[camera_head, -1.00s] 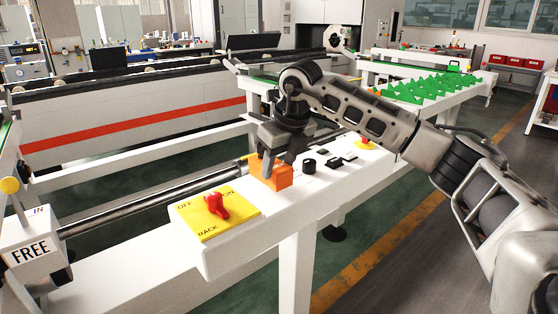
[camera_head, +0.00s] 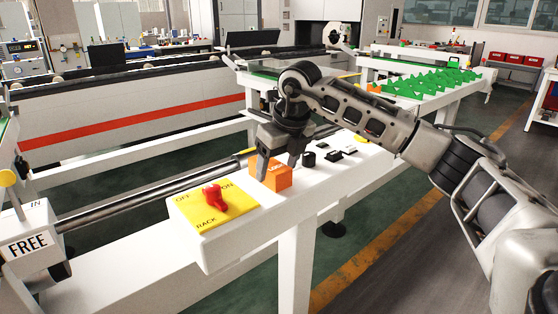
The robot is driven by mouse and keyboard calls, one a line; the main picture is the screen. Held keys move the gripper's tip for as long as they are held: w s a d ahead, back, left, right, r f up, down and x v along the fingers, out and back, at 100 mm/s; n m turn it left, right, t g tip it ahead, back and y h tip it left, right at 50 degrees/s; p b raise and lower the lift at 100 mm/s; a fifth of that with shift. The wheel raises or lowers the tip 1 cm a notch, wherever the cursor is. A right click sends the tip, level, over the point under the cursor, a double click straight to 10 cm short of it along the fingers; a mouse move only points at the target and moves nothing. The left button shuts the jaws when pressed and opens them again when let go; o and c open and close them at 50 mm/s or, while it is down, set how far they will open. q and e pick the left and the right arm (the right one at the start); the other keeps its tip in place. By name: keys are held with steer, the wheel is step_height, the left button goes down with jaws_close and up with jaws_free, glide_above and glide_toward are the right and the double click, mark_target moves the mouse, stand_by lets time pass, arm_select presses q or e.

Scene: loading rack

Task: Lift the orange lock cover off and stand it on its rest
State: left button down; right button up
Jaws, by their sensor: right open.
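The orange lock cover (camera_head: 278,179) is a small block-shaped box on the white console, just behind the yellow OFF/ON RACK plate (camera_head: 190,214) with its red switch handle (camera_head: 214,196). My right gripper (camera_head: 278,162) points down at the cover with its two fingers spread. One finger is at the cover's left part and the other at its far right edge. Whether they touch it I cannot tell, and the gripper hides part of its top. I cannot make out the cover's rest for certain. My left gripper is not in view.
Black knobs and buttons (camera_head: 309,159) sit on the white console (camera_head: 240,240) right of the cover. A long metal bar (camera_head: 150,201) runs to the box marked FREE (camera_head: 28,240) at left. A table with green parts (camera_head: 420,82) stands behind.

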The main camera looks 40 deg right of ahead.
steer(key=v, duration=1.6)
